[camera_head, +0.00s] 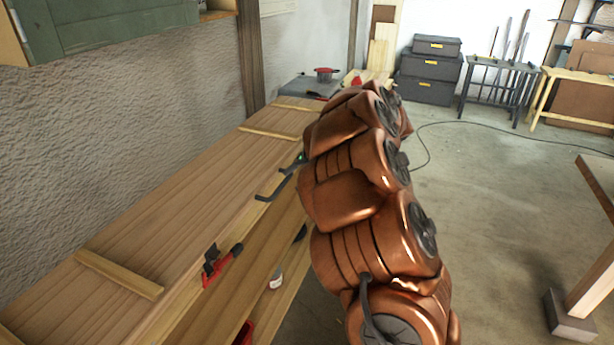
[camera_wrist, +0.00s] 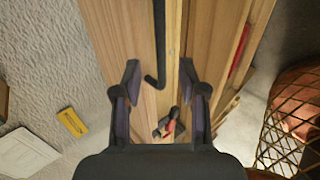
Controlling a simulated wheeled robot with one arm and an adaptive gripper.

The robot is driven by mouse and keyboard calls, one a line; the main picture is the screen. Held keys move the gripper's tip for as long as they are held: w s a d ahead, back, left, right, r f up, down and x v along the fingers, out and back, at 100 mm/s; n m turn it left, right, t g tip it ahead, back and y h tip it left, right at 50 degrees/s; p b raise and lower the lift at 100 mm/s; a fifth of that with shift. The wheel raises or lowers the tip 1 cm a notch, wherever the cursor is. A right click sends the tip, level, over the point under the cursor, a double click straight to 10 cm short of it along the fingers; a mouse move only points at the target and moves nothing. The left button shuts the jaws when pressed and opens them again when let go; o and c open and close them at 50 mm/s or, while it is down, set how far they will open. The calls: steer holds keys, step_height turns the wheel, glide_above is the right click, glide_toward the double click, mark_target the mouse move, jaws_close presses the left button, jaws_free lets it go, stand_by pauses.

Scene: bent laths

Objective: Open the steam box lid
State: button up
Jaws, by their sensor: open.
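The steam box is a long wooden box along the wall, and its plank lid (camera_head: 190,215) with cross battens lies flat and looks closed. A black rod with a bent end (camera_head: 276,188) lies along the lid's front edge; I cannot tell how it is fixed. It also shows in the wrist view (camera_wrist: 160,45), running down between my fingers. My gripper (camera_wrist: 160,72) is open, its dark fingers on either side of the rod's bent end, apparently not touching it. In the head view my arm hides most of the gripper. A red and black clamp (camera_head: 218,263) sits on the front edge, nearer me.
A rough white wall (camera_head: 150,120) bounds the left, with a green cabinet (camera_head: 105,25) above. Dark storage boxes (camera_head: 430,68) and a rack (camera_head: 500,90) stand at the back. A wooden table (camera_head: 600,180) is at right. The floor between is mostly clear, with a cable.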

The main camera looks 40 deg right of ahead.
mark_target(283, 185)
steer(key=shift+b+x, duration=0.6)
steer(key=shift+x, duration=2.6)
